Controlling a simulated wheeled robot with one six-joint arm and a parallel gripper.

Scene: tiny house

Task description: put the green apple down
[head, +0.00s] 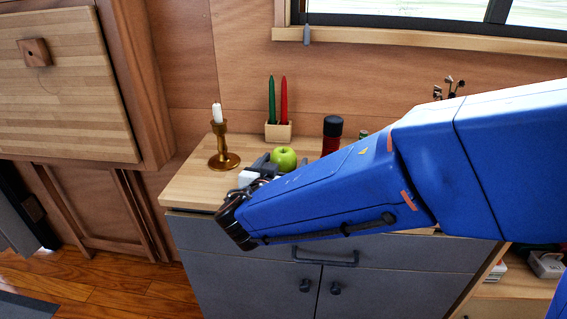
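The green apple (284,158) shows in the head view, low over or at the wooden counter top (187,188). My gripper (268,164) is beside it, its dark fingers reaching to the apple's left side. The fingers are partly hidden behind the apple and my own blue arm, so I cannot tell whether they are closed on it. I also cannot tell whether the apple touches the counter.
A brass candlestick with a white candle (221,150) stands left of the apple. A wooden holder (278,131) with a green and a red candle stands behind it. Bare counter shows at the left front.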

